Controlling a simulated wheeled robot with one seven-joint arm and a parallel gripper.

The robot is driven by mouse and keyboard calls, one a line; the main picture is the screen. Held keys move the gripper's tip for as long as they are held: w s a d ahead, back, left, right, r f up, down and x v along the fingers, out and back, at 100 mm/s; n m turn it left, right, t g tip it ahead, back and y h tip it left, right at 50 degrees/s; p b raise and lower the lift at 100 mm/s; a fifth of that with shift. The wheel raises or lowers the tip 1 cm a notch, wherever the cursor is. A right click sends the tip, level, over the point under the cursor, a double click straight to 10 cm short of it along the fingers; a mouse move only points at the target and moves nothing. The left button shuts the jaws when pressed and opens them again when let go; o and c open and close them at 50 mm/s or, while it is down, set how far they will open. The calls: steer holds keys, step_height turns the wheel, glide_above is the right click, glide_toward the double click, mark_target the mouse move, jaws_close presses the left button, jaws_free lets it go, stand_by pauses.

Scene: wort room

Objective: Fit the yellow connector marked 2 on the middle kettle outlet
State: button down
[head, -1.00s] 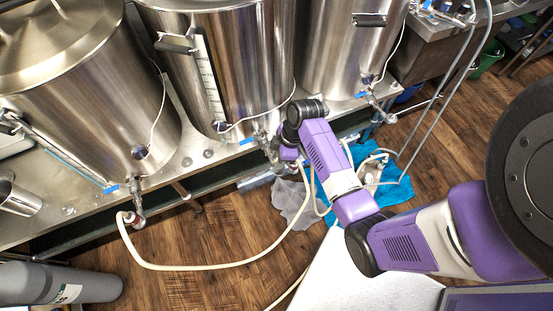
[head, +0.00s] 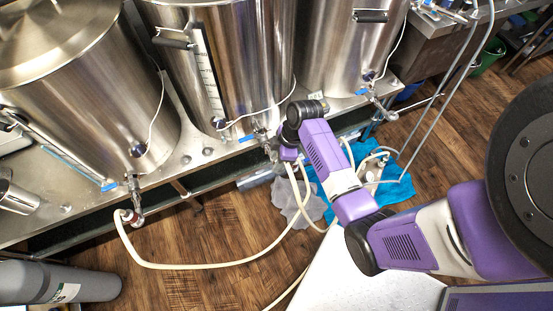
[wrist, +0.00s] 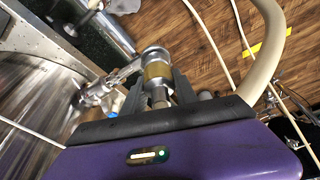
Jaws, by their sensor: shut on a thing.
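The middle kettle (head: 235,70) has its outlet valve (head: 262,138) low on its front, by a blue handle. In the wrist view the outlet (wrist: 122,74) reaches from the valve to the connector. My gripper (wrist: 158,88) is shut on the yellow-banded connector (wrist: 157,70), a finger on each side. The connector's metal top meets the outlet's end; I cannot tell whether it is seated. No number is readable on it. In the head view my gripper (head: 282,158) is just below the outlet and mostly hidden by my wrist.
The left kettle's outlet (head: 135,195) carries a red-banded connector (head: 128,216) with a pale hose (head: 190,267). The right kettle's outlet (head: 372,95) is at upper right. Blue cloth (head: 400,188) and grey cloth (head: 297,203) lie on the floor. A grey cylinder (head: 60,283) is at lower left.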

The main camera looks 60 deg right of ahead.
steer(key=shift+f, duration=0.1)
steer(key=c, duration=0.9)
jaws_free()
steer(key=shift+v, duration=3.9)
